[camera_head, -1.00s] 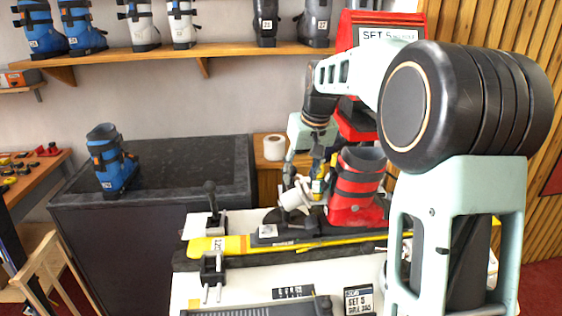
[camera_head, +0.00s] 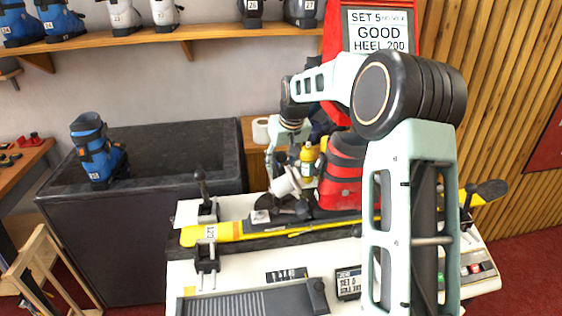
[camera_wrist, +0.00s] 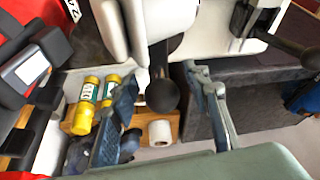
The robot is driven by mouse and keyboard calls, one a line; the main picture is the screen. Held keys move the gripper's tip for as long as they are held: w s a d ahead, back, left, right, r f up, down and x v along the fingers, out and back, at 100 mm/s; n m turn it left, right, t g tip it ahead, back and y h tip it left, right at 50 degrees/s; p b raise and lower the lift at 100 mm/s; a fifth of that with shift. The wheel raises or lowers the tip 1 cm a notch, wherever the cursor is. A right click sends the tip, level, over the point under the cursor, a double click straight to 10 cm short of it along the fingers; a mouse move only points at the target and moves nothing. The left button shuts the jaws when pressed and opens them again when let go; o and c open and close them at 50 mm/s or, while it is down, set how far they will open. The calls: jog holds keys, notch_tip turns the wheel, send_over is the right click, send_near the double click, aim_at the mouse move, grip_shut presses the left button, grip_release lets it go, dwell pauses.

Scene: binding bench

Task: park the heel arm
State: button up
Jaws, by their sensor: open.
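The white heel arm (camera_head: 284,182) stands tilted beside the red boot (camera_head: 338,185), at the left of it in the head view. In the wrist view the white arm (camera_wrist: 112,25) comes in from the top, with a round black knob (camera_wrist: 162,96) below it. My gripper (camera_wrist: 168,108) is open, with one finger on each side of the knob; I cannot tell whether either touches it. In the head view my gripper (camera_head: 284,155) is just above the heel arm, small and partly merged with it. The boot is on a yellow ski (camera_head: 262,228).
The red tester screen (camera_head: 376,30) reads "GOOD HEEL 200". Yellow bottles (camera_wrist: 85,105) stand close to my gripper, and a white roll (camera_head: 261,130) is behind. Clamps (camera_head: 206,262) hold the ski's left end. A blue boot (camera_head: 97,150) stands on the dark counter (camera_head: 190,150).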

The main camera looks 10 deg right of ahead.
jog(key=shift+w+f, duration=0.15)
jog(key=shift+f, duration=0.15)
grip_shut()
dwell(0.3)
